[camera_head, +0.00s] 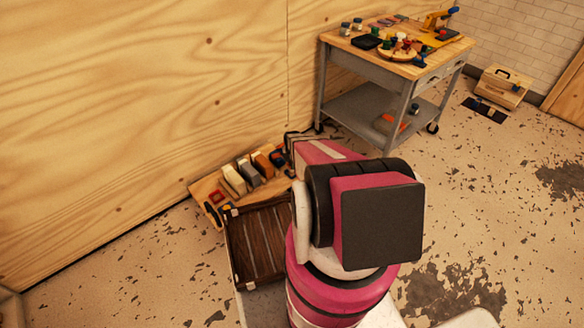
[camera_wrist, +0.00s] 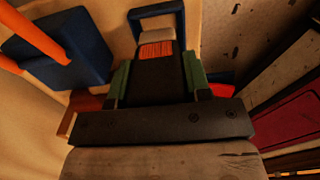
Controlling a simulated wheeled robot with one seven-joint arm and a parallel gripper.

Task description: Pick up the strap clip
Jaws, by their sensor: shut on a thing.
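In the wrist view my gripper (camera_wrist: 157,88) shows as a black bar with a green-edged finger on each side. The fingers are shut on a dark piece that I take for the strap clip (camera_wrist: 160,72). It has an orange ribbed patch and a pale end. A blue loop (camera_wrist: 157,11) shows just beyond it; I cannot tell whether the two are joined. In the head view my own arm covers most of the gripper and what it holds.
A low wooden board (camera_head: 205,187) by the wall carries several blocks and tools. A dark slatted crate (camera_head: 256,245) stands in front. A blue block (camera_wrist: 55,50) is close on the left. A workbench (camera_head: 400,62) with tools and a toolbox (camera_head: 502,88) stand farther back. Open floor lies right.

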